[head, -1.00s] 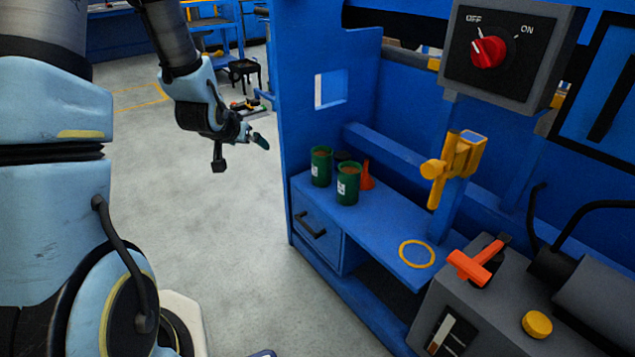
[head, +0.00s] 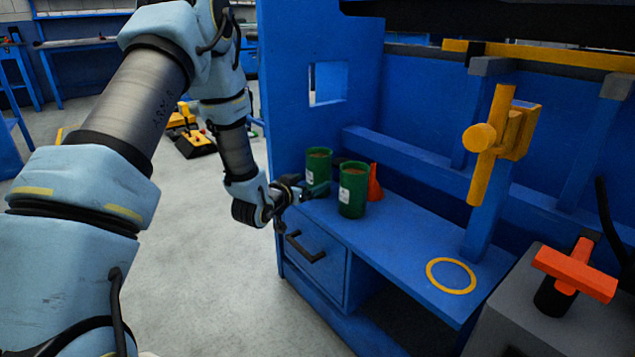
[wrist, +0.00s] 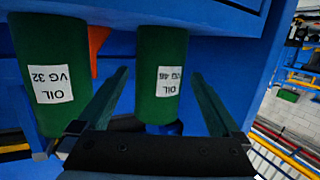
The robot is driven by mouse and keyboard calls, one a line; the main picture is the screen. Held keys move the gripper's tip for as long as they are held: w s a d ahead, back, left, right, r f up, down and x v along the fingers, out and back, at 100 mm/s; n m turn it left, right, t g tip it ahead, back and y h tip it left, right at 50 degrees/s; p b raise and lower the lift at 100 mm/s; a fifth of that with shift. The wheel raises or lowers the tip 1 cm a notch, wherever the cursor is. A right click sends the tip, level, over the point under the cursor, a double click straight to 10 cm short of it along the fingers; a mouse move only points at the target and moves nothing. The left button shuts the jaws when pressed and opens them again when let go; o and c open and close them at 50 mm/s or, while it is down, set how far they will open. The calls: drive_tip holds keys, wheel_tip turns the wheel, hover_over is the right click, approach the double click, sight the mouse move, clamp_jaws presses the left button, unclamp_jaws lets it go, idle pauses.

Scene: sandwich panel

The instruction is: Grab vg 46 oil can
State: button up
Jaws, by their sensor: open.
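The green VG 46 oil can (wrist: 158,100) stands in the middle of the wrist view, its label upside down. In the head view it is the left can (head: 319,160) on the blue shelf. My gripper (head: 313,190) is open at the shelf's left end, close to that can. In the wrist view the two fingers of my gripper (wrist: 160,76) show on either side of the can, with visible gaps. I cannot tell how deep the can sits between them.
The green VG 32 oil can (wrist: 50,105) stands beside it, close to one finger; it is the right can (head: 352,200) in the head view. An orange funnel (head: 375,184) stands behind. A yellow ring (head: 451,290) marks the clear shelf (head: 405,238) to the right.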

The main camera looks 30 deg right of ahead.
sight(324, 175)
drive_tip(key=b+x, duration=0.3)
drive_tip(key=x, duration=0.5)
drive_tip(key=shift+w+d, duration=0.15)
drive_tip(key=shift+d, duration=0.15)
drive_tip(key=shift+c, duration=0.2)
clamp_jaws()
